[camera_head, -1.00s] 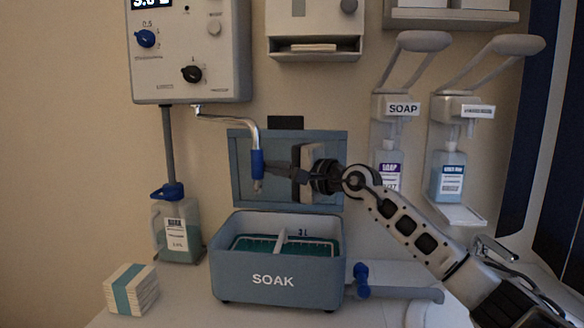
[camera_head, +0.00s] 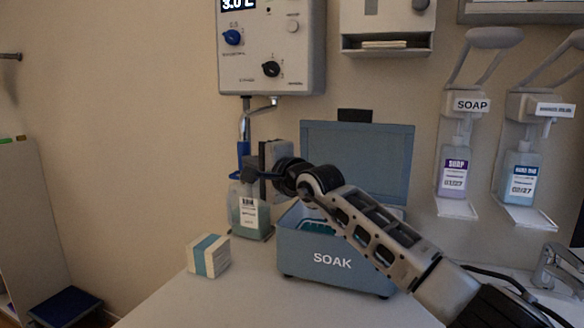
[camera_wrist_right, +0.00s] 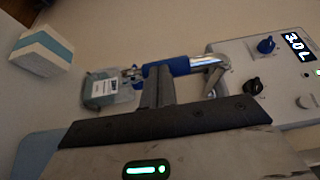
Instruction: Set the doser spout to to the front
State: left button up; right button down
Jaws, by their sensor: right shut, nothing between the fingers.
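The doser (camera_head: 270,45) is a grey wall box with a display and knobs. Its chrome spout (camera_head: 246,118) comes out underneath, runs a short way left and outward, then bends down into a blue sleeve (camera_head: 243,150). The sleeve's lower end is hidden behind my right gripper (camera_head: 248,174). In the right wrist view the shut, empty fingers (camera_wrist_right: 156,88) are against or very close to the side of the blue sleeve (camera_wrist_right: 172,67), not around it; contact is hard to tell. The chrome bend (camera_wrist_right: 212,72) also shows there. My left gripper is not in view.
The open SOAK box (camera_head: 330,262) stands below my right arm, its lid (camera_head: 360,160) upright behind. A jug (camera_head: 247,210) stands under the spout, and a banded stack (camera_head: 208,256) lies front left. Soap dispensers (camera_head: 457,165) hang at right. Free table lies in front.

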jog(key=shift+w+a+b, duration=0.2)
jog(key=shift+a, duration=0.6)
jog(key=shift+w+a+b, duration=0.15)
jog(key=shift+a+b, duration=0.05)
jog(key=shift+a, duration=0.6)
